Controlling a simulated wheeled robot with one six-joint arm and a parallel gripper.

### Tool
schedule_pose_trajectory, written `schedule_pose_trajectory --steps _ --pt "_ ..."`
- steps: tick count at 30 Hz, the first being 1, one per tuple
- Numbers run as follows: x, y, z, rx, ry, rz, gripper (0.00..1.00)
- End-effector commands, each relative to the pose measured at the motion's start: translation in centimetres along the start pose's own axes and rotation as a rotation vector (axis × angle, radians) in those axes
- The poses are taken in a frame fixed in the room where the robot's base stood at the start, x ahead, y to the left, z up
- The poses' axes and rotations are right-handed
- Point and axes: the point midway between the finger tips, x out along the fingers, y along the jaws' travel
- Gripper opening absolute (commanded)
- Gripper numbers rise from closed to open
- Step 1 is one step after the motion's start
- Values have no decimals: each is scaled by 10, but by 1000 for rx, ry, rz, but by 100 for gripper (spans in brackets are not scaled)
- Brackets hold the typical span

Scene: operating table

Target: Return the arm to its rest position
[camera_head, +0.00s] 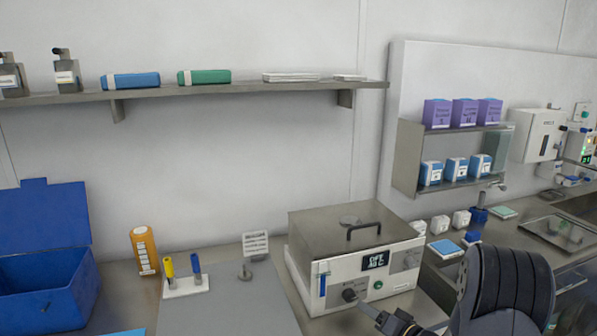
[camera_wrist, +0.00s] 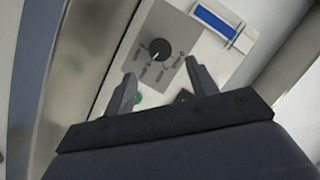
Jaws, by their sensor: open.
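My gripper (camera_head: 388,323) is at the bottom of the head view, in front of the box-shaped device's control panel. In the wrist view my gripper (camera_wrist: 160,88) has its two dark fingers apart with nothing between them. The device (camera_head: 322,281) has a grey lid with a black handle, a small display and a black knob (camera_head: 349,294). The knob also shows in the wrist view (camera_wrist: 159,49), beyond the fingers and apart from them. My dark arm link (camera_head: 505,285) fills the lower right of the head view and hides part of the counter.
A blue open bin (camera_head: 45,290), an orange bottle (camera_head: 144,251) and a white holder (camera_head: 186,287) with yellow and blue tools stand at left. A wall shelf (camera_head: 230,88) and a rack of boxes (camera_head: 409,160) are above.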

Motion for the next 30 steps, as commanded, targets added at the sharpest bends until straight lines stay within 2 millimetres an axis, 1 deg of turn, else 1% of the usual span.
schedule_pose_trajectory --steps 1,7,9,14,24,25,30 --pt "-10 2 0 0 2 3 55" --pt "-45 1 0 0 3 3 55" --pt "-26 -2 0 0 -5 -4 55" --pt "4 -3 0 -1 -5 -4 55" --pt "70 -3 0 -4 -4 -1 55" --pt "67 -1 0 -35 -4 11 55" --pt "66 -2 1 -178 -12 55 55"
